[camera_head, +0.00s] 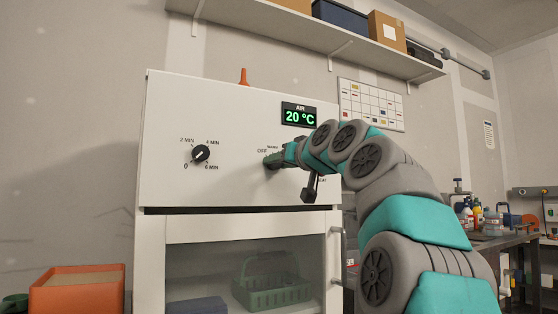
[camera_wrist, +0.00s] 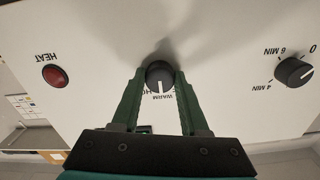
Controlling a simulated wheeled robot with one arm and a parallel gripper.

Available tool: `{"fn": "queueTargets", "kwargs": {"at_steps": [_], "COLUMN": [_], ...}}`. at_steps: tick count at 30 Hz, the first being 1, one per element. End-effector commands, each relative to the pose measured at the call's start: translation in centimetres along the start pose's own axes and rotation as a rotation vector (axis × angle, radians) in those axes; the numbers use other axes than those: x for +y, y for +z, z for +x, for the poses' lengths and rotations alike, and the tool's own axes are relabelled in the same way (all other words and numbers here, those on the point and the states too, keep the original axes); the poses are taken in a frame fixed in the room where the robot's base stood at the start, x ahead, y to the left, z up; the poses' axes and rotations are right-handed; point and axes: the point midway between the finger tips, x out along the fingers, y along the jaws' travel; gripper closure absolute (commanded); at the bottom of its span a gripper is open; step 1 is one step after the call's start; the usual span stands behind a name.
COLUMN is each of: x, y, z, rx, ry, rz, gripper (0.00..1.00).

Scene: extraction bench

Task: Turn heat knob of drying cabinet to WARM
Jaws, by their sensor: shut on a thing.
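The heat knob (camera_wrist: 160,76) of the drying cabinet (camera_head: 230,110) is dark and round, with a white pointer line. My gripper (camera_wrist: 160,73) is shut on it, one green finger on each side. The wrist view is upside down; the pointer points down there, close beside the WARM label. A partly hidden label starting HO is on the other side. In the head view my gripper (camera_head: 273,160) is at the panel right of the OFF label and covers the knob. The display (camera_head: 299,115) reads AIR 20 °C.
A timer knob (camera_head: 200,154) with minute marks is left on the panel; its pointer is near 0. A red HEAT light (camera_wrist: 55,76) shows in the wrist view. An orange bin (camera_head: 77,294) stands at left.

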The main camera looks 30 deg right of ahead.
Motion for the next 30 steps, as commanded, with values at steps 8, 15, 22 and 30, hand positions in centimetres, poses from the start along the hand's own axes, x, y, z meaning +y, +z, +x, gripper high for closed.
{"fn": "queueTargets", "kwargs": {"at_steps": [8,15,22,30], "x": [0.00,0.01,0.01,0.02], "y": [-0.02,-0.03,-0.02,-0.01], "z": [-0.01,-0.01,0.00,-0.07], "rx": [0.001,0.002,0.001,0.001], "ry": [0.000,0.000,0.001,0.001], "rz": [0.009,0.008,0.008,0.008], "gripper": [1.00,0.48,0.26,0.26]}}
